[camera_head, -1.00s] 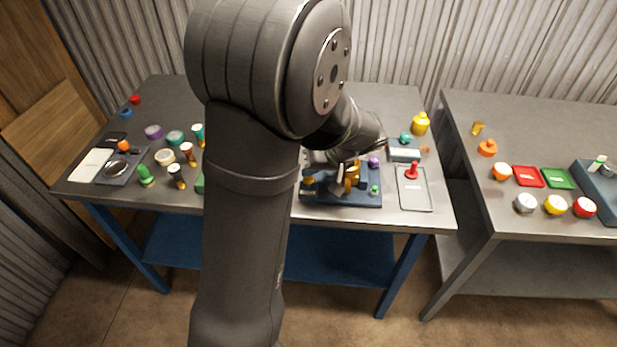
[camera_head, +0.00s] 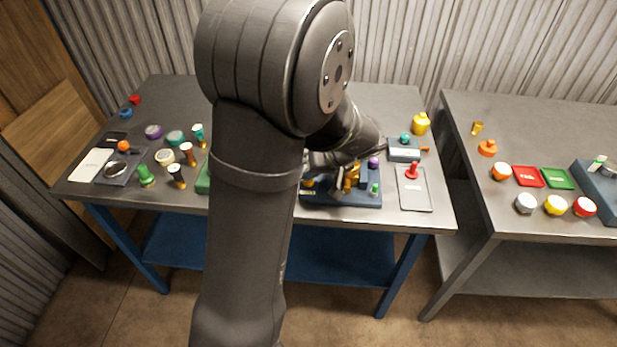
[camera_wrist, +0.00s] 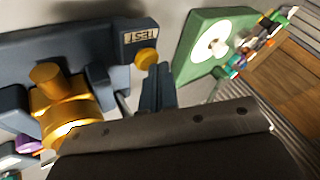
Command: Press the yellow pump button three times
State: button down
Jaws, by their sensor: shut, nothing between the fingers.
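The yellow button (camera_wrist: 147,57) is a small round knob in the wrist view, beside a plate marked TEST (camera_wrist: 139,37) on a dark blue base (camera_wrist: 55,48). A brass pump body (camera_wrist: 68,103) is left of the fingers in the wrist view. My arm hides part of the base in the head view.
A green box with a white dial (camera_wrist: 210,45) stands close beside the base. A grey tray with a red-knobbed piece (camera_head: 415,197) lies right of it. Several coloured caps and bottles stand on the left of the table. A second table (camera_head: 470,220) is at the right.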

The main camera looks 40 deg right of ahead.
dwell(0.5)
jog(key=shift+r, duration=1.1)
jog(key=shift+r, duration=0.1)
jog(key=shift+r, duration=2.4)
jog(key=shift+f, duration=0.1)
notch_tip(320, 180, up, 4)
